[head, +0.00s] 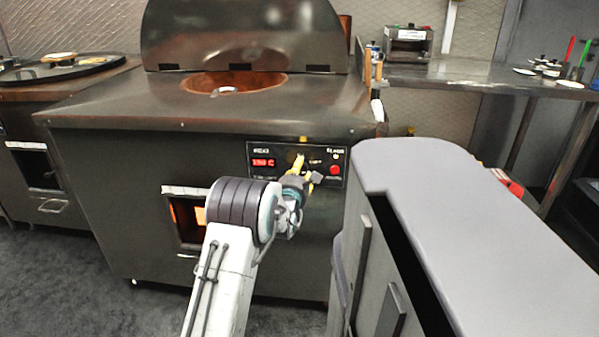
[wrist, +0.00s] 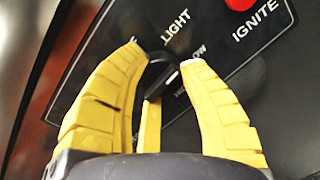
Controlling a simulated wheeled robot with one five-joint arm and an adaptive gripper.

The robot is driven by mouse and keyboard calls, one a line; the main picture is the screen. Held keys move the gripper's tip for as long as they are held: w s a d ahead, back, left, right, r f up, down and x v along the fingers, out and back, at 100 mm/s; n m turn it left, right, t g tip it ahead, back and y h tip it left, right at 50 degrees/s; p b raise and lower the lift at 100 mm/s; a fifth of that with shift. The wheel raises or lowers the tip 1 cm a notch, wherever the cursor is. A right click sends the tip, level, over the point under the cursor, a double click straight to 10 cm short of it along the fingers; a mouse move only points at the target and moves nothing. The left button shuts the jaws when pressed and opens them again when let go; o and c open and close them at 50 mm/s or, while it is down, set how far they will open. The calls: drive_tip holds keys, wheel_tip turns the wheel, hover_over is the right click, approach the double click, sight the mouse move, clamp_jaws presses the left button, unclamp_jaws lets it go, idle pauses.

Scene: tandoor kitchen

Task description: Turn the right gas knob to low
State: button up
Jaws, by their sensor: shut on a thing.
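The black control panel (head: 258,175) is on the front of the dark metal tandoor; a red digital readout (head: 263,162) shows at its left. My gripper (head: 302,164) is at the middle of the panel. In the wrist view the yellow fingers of my gripper (wrist: 160,62) are shut around a black gas knob (wrist: 158,76) with a pale pointer mark. The words LIGHT and IGNITE and part of a word ending in OW show around it. The knob is mostly hidden by my fingers in the head view, and its exact setting cannot be told.
A red ignite button (head: 334,170) is just right of the knob; it also shows in the wrist view (wrist: 240,4). A glowing opening (head: 187,217) is low on the tandoor front. A steel side table (head: 460,76) stands at the right.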

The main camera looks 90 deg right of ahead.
drive_tip(key=shift+s+r+m+b, duration=0.15)
drive_tip(key=shift+r+m+b, duration=0.15)
drive_tip(key=shift+r, duration=0.1)
drive_tip(key=shift+f+m+b, duration=0.1)
drive_tip(key=shift+m+b, duration=0.6)
drive_tip(key=shift+b, duration=0.25)
drive_tip(key=m+b, duration=0.2)
drive_tip(key=b, duration=0.3)
drive_tip(key=shift+f, duration=0.2)
drive_tip(key=m+b, duration=0.1)
drive_tip(key=b, duration=0.2)
drive_tip(key=shift+r, duration=0.1)
drive_tip(key=shift+m+b, duration=0.3)
drive_tip(key=shift+b, duration=0.1)
drive_tip(key=shift+s+r+m+b, duration=0.1)
drive_tip(key=shift+r+m+b, duration=0.1)
drive_tip(key=shift+m+b, duration=0.15)
drive_tip(key=o, duration=0.9)
drive_tip(key=shift+c, duration=0.2)
drive_tip(key=o, duration=0.3)
drive_tip(key=shift+f, duration=0.25)
